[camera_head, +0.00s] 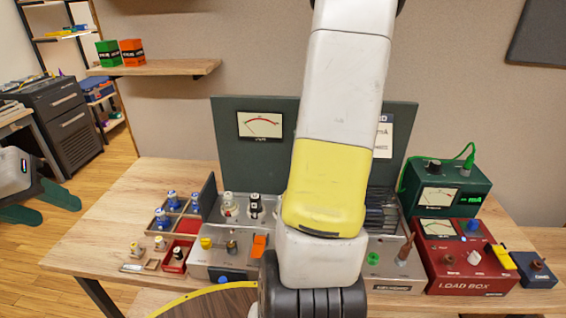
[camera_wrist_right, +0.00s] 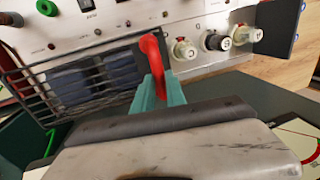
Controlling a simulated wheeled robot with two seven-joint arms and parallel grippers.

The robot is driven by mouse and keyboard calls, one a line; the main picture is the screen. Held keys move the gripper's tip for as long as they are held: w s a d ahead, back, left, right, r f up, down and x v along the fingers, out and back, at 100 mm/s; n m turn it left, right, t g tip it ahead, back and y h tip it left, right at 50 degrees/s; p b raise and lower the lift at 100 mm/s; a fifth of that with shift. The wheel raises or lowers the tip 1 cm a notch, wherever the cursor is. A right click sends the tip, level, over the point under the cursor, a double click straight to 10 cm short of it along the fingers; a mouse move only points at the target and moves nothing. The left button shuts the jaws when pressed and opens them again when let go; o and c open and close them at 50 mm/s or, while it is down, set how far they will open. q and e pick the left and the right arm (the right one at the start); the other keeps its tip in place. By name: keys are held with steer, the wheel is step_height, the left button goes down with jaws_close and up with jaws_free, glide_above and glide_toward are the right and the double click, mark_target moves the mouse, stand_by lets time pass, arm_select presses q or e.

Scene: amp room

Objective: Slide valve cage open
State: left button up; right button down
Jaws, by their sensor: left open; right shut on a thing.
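The valve cage is a black wire cage; in the right wrist view (camera_wrist_right: 75,78) it stands over dark blue blocks on the left. In the head view (camera_head: 385,212) only its right part shows, beside my arm. A red curved handle (camera_wrist_right: 153,52) rises at the cage's end. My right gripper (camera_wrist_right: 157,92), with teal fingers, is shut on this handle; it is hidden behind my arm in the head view. Exposed valves (camera_wrist_right: 215,41) stand beside the cage; some also show in the head view (camera_head: 230,208). My left gripper (camera_head: 40,204) is open and empty at the far left, away from the bench.
The amp chassis (camera_head: 215,264) sits on the wooden bench (camera_head: 100,235) before a green meter panel (camera_head: 228,150). A red load box (camera_head: 465,270) and green meter box (camera_head: 470,192) stand right. A compartment tray (camera_head: 160,228) with blue-based valves and small parts lie left.

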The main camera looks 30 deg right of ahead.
steer(key=c, duration=1.4)
jaws_free()
steer(key=shift+o, duration=0.2)
steer(key=shift+r, duration=0.1)
step_height(320, 180, up, 8)
steer(key=d, duration=0.1)
steer(key=shift+s+d+f, duration=0.15)
steer(key=shift+s+f, duration=0.1)
steer(key=shift+s, duration=0.15)
steer(key=a+r+n+t, duration=0.1)
steer(key=a+r+n, duration=0.15)
steer(key=a, duration=0.45)
steer(key=a+r+n+t, duration=0.1)
steer(key=a+r, duration=0.3)
steer(key=a, duration=0.2)
steer(key=s+a+r+n+t, duration=0.1)
steer(key=s+a+n, duration=0.1)
steer(key=s+a, duration=0.2)
steer(key=s+a+r+n+t, duration=0.2)
steer(key=s+a, duration=0.2)
steer(key=a, duration=0.6)
steer(key=shift+a+r, duration=0.25)
steer(key=shift+a, duration=0.1)
